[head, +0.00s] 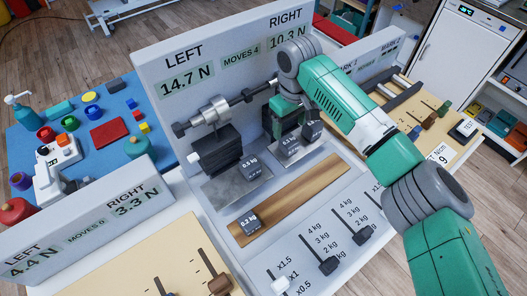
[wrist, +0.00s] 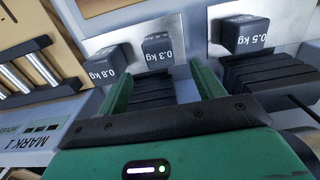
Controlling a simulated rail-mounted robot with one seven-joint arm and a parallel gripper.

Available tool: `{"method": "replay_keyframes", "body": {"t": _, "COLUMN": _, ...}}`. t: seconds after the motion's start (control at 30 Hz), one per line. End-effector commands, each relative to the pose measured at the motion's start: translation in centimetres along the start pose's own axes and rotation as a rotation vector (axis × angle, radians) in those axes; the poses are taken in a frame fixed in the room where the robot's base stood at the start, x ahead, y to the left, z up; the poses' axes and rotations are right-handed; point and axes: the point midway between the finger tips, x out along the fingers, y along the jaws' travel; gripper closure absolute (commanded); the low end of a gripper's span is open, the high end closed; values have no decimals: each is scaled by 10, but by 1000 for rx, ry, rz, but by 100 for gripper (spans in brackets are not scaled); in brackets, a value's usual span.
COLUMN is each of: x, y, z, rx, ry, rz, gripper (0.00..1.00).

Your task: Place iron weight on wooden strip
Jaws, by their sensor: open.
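The wooden strip (head: 300,192) lies across the front of the white balance station. One dark iron weight (head: 249,221) sits on its left part; its label is too small to read. On the right metal plate stand a 0.3 kg weight (head: 289,148) and a 0.8 kg weight (head: 312,131). A 0.5 kg weight (head: 251,170) stands on the left plate. My gripper (head: 290,127) is over the right plate, open and empty. In the wrist view, the 0.3 kg weight (wrist: 158,53) shows just beyond and between my fingertips (wrist: 158,75), apart from them.
Dark stacked blocks (head: 215,150) stand behind the left plate, under a horizontal bar. Sliders (head: 328,266) are in front of the strip. An upright panel (head: 225,65) with LEFT and RIGHT readouts rises behind. Similar stations flank this one. The strip's middle and right are clear.

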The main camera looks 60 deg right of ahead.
Motion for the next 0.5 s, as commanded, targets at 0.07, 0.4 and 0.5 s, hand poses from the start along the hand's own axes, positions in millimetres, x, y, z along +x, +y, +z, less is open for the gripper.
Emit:
{"method": "replay_keyframes", "body": {"t": 0.07, "x": 0, "y": 0, "z": 0, "rx": -1, "ry": -1, "rz": 0, "gripper": 33}}
{"method": "replay_keyframes", "body": {"t": 0.4, "x": 29, "y": -1, "z": 0, "rx": -3, "ry": 2, "rz": 1, "gripper": 33}}
{"method": "replay_keyframes", "body": {"t": 0.5, "x": 49, "y": 0, "z": 2, "rx": -2, "ry": 2, "rz": 3, "gripper": 33}}
